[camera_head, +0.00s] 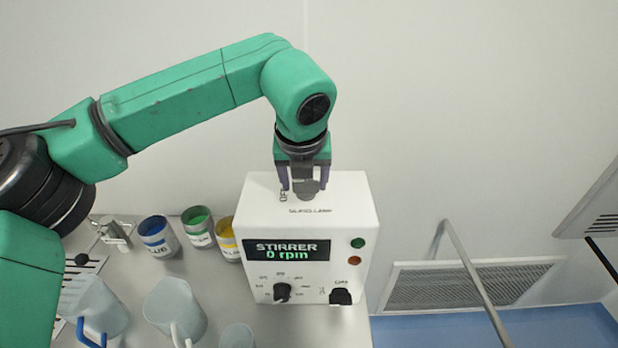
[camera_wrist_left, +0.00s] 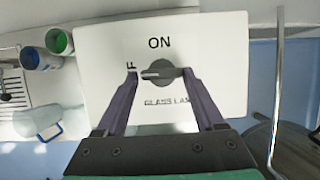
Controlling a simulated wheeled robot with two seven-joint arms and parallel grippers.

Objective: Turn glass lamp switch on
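The glass lamp switch is a dark grey knob (camera_wrist_left: 162,73) on the top face of a white box (camera_wrist_left: 102,45). In the left wrist view its light pointer mark points left, towards a partly hidden label ending in F. The word ON stands above the knob, and a GLASS LAMP label below is partly covered. The knob also shows in the head view (camera_head: 308,188). My left gripper (camera_head: 300,190) points down over it, fingers apart on either side of the knob; it also shows in the left wrist view (camera_wrist_left: 160,75). Contact is unclear. My right gripper is not in view.
The box front has a STIRRER display (camera_head: 287,250) reading 0 rpm, a dial (camera_head: 282,292), a dark knob (camera_head: 341,297) and green and red buttons. Blue, green and yellow paint cups (camera_head: 158,238) and clear jugs (camera_head: 174,305) stand left. A metal bar (camera_head: 478,280) is right.

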